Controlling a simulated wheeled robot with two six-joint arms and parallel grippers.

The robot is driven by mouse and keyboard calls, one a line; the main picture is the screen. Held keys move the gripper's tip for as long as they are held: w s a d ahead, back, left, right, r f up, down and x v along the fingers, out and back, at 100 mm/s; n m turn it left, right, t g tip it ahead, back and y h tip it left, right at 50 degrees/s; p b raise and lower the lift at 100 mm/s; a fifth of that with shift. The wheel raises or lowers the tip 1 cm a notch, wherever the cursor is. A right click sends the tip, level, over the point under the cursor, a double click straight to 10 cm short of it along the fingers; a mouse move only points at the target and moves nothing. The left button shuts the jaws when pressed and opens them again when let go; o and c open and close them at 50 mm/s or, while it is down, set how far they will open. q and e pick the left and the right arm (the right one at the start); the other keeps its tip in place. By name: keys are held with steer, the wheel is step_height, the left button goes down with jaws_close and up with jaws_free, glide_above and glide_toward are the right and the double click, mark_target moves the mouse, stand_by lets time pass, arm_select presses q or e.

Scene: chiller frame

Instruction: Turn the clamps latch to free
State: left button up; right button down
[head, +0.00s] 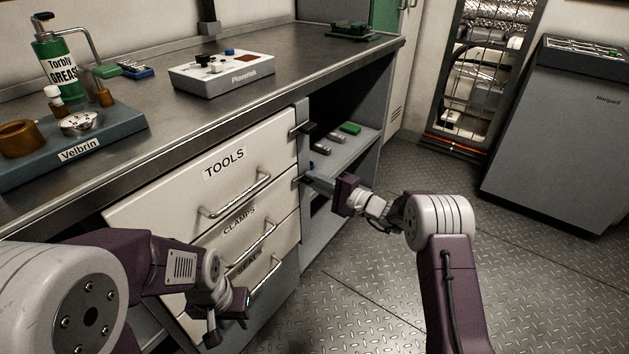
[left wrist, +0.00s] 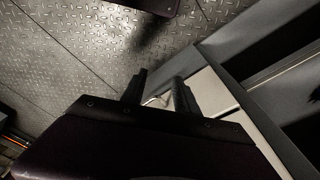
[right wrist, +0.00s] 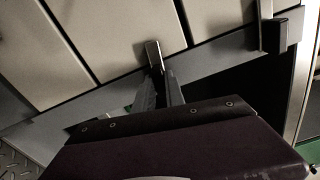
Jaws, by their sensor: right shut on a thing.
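The white TOOLS drawer (head: 250,155), CLAMPS drawer (head: 205,236) and SEALS drawer (head: 258,295) are stacked shut under the bench. The clamps latch (right wrist: 153,52) is a small bar on the post beside the drawers. In the head view my right gripper (head: 318,184) mostly hides it. The right wrist view shows my right gripper (right wrist: 158,85) shut on the latch, whose end shows between the fingers. My left gripper (head: 226,318) is low in front of the drawers, with its fingers (left wrist: 158,88) apart. A drawer handle shows behind them in the left wrist view.
The tools latch (head: 302,129) sits higher on the same post. An open shelf (head: 345,145) with small parts is right of the drawers. The bench top carries a blue tray (head: 115,135), a grease bottle (head: 55,65) and a control box (head: 222,72). The floor at right is clear.

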steer(key=shift+w+d+r+m+p, duration=0.15)
steer(key=shift+m+p, duration=1)
steer(key=shift+m, duration=1.45)
steer(key=shift+w+r+m+p, duration=0.1)
steer(key=shift+m+p, duration=1.1)
steer(key=shift+m, duration=1.4)
steer(key=shift+w+d+r+m+p, duration=0.15)
steer(key=shift+m+p, duration=1)
steer(key=shift+m, duration=1.75)
steer(key=c, duration=1.4)
jaws_free()
steer(key=shift+a, duration=0.1)
